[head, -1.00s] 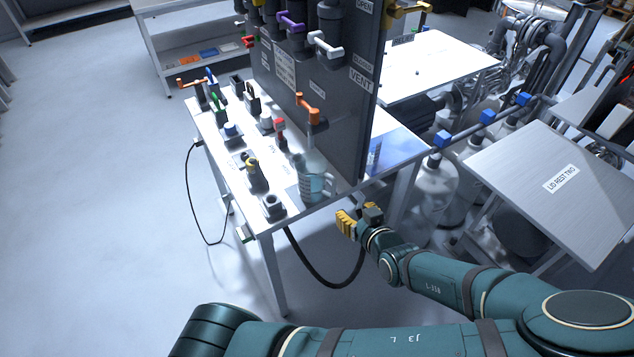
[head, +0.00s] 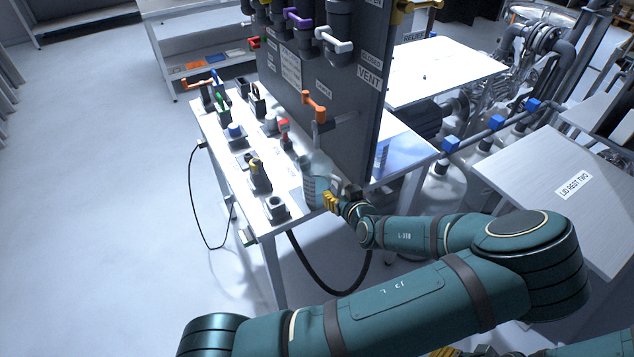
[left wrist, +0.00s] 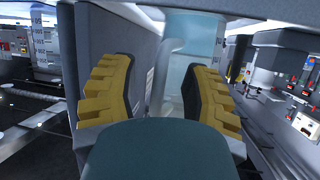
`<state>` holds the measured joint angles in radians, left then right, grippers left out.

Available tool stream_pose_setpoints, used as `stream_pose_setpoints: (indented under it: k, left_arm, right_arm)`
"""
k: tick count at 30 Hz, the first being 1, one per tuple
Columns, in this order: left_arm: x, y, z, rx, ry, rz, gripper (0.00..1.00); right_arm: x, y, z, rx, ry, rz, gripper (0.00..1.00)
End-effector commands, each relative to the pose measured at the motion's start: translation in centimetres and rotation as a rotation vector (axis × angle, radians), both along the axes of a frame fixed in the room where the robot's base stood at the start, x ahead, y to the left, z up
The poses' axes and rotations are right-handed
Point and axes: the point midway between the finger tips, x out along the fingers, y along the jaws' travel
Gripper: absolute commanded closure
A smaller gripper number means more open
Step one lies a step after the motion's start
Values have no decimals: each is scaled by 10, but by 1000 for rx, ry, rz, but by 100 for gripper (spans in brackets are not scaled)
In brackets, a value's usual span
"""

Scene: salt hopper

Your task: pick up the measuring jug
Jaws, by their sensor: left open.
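The measuring jug (head: 311,186) is clear, with pale blue contents and dark marks. It stands upright near the front right edge of the white table, below the dark panel. My left gripper (head: 333,202) is beside the jug's right side in the head view, with its yellow fingers partly covering it. In the left wrist view the jug (left wrist: 192,55) is just beyond the open fingers (left wrist: 160,95), its handle between them. The right finger covers part of the jug. I cannot tell whether they touch. A little yellow at the head view's bottom edge may be my right gripper.
The dark panel (head: 350,110) with coloured handles rises close behind the jug. A dark socket block (head: 276,208) and a yellow-topped fitting (head: 259,175) stand to its left. A black hose (head: 330,285) hangs below the table edge. The floor at left is open.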

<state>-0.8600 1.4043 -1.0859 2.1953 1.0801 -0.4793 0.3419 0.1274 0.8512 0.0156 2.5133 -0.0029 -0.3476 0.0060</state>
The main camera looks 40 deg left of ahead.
Motion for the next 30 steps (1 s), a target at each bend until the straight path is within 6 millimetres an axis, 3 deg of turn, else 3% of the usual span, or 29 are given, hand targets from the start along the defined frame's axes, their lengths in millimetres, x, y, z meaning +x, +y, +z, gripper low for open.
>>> stream_pose_setpoints:
  k: [11, 15, 30]
  left_arm:
    - [5, 8, -3, -1, -1, -1, 50]
    - [5, 8, -3, 0, -1, 0, 100]
    - [5, 8, -3, -1, 1, 0, 100]
  right_arm:
    - [1, 0, -2, 0, -2, -1, 53]
    - [1, 0, -2, 0, -2, -1, 53]
    - [1, 0, -2, 0, -2, -1, 53]
